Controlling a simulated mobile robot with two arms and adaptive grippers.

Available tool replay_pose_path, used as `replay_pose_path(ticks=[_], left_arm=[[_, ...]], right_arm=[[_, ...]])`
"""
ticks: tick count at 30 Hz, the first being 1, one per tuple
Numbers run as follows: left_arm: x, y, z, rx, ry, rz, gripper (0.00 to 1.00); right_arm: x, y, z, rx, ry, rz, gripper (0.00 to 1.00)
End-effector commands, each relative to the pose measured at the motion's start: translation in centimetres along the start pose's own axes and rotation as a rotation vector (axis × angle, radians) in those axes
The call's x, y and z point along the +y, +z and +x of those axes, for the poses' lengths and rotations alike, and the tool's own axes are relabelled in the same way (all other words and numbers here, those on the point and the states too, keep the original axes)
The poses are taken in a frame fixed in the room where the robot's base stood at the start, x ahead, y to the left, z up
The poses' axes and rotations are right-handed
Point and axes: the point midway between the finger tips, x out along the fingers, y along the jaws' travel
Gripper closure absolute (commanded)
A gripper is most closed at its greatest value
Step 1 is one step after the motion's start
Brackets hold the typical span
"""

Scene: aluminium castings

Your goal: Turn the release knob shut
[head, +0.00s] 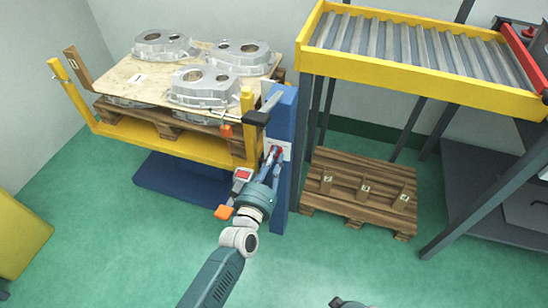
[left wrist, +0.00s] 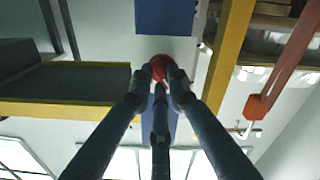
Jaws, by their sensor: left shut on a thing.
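The red release knob (head: 277,149) sits on a pale plate on the front of the blue column (head: 283,190). My left gripper (head: 274,157) reaches up to the column with its fingers shut on the knob. In the left wrist view, the red knob (left wrist: 159,62) shows between the fingertips of my left gripper (left wrist: 160,76), partly covered by them. The knob's turn angle cannot be read.
A yellow lift frame (head: 170,141) beside the column carries a pallet and board with several aluminium castings (head: 205,86). A roller conveyor (head: 420,66) stands right of the column, with a wooden pallet (head: 360,192) beneath. The green floor in front is largely clear.

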Motion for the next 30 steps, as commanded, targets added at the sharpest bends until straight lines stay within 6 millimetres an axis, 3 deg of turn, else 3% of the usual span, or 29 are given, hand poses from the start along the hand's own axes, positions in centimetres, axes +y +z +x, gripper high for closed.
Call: replay_pose_path(ticks=[12, 29, 30], left_arm=[[-0.11, -0.06, -0.03, 0.0, 0.0, -0.191, 1.0], [-0.12, -0.06, -0.02, -0.001, -0.001, -0.22, 1.0], [-0.13, -0.06, -0.03, -0.001, -0.001, -0.22, 0.78]], right_arm=[[0.03, -0.14, -0.05, 0.002, 0.0, 0.0, 0.6], [0.02, -0.21, -0.13, 0.002, 0.0, 0.001, 0.6], [0.03, -0.2, -0.13, 0.002, 0.0, 0.0, 0.6]])
